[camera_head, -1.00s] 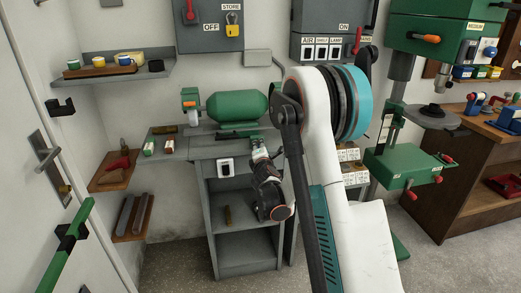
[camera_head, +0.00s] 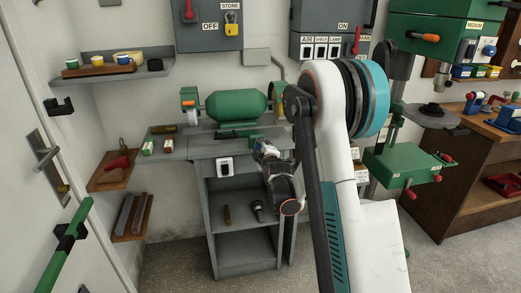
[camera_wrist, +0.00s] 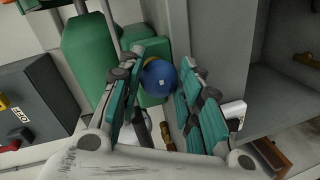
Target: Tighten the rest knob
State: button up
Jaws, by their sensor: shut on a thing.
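The rest knob (camera_wrist: 161,78) is a blue round knob with a small white mark, between my fingers in the wrist view. My gripper (camera_wrist: 172,66) has teal pads on both sides of the knob and is shut on it. The green bench grinder (camera_head: 238,106) stands on a grey cabinet; its green body also shows in the wrist view (camera_wrist: 88,48). In the head view my gripper (camera_head: 262,149) is at the front right of the grinder. My own wrist and fingers hide the knob there.
The grey cabinet (camera_head: 205,148) has open shelves holding a brownish piece (camera_head: 227,215) and a dark tool (camera_head: 257,210). A wall shelf (camera_head: 100,77) is at left. A green drill press (camera_head: 405,165) stands at right. Floor in front of the cabinet is clear.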

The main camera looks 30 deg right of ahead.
jog(key=shift+s+f, duration=0.1)
jog(key=shift+f, duration=0.05)
dwell(0.4)
jog(key=o, duration=1.1)
jog(key=shift+c, duration=0.2)
jog(key=v, duration=1.2)
